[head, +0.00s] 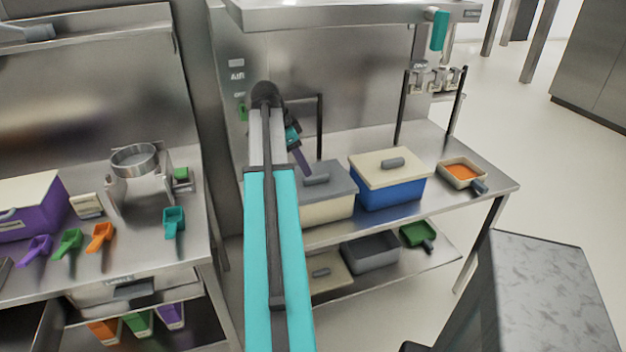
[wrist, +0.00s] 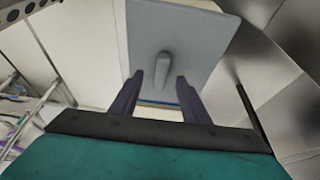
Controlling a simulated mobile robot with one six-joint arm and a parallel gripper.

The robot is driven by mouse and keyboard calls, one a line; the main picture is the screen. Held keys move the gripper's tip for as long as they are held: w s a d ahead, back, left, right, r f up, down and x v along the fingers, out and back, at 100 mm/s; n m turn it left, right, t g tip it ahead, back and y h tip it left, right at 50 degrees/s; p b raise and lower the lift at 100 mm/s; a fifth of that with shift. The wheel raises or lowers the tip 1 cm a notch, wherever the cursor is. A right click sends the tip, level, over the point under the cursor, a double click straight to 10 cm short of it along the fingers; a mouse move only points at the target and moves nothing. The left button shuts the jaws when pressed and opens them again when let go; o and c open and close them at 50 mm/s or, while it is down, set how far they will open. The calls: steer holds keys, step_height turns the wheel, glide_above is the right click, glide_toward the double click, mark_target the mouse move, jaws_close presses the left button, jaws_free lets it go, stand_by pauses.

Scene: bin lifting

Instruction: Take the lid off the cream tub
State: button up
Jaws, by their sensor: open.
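The cream tub (head: 328,208) stands on the upper steel shelf, its grey lid (head: 338,172) on top. The lid has a grey bar handle (head: 316,179). My gripper (head: 304,164) is above the lid, near the handle. In the wrist view my gripper (wrist: 160,82) is open, with two dark purple fingers apart. The lid (wrist: 200,35) fills the top middle there, and its handle (wrist: 163,68) lies ahead, between the finger lines. I cannot tell whether a finger touches it. My arm hides the left part of the tub in the head view.
A blue tub (head: 393,193) with a cream lid stands close to the right. Beyond it is a cream tray (head: 452,174) with orange contents. Black posts (head: 401,108) rise behind. A grey bin (head: 371,252) and a green scoop (head: 417,235) are on the lower shelf.

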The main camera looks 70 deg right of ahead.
mark_target(314, 178)
steer(key=shift+f, duration=0.2)
stand_by(0.3)
steer(key=shift+d+p+x, duration=0.15)
steer(key=shift+p+x, duration=0.2)
steer(key=shift+x, duration=0.35)
steer(key=shift+d+p+x, duration=0.15)
steer(key=shift+p+x, duration=0.2)
steer(key=shift+x, duration=1.35)
jaws_close()
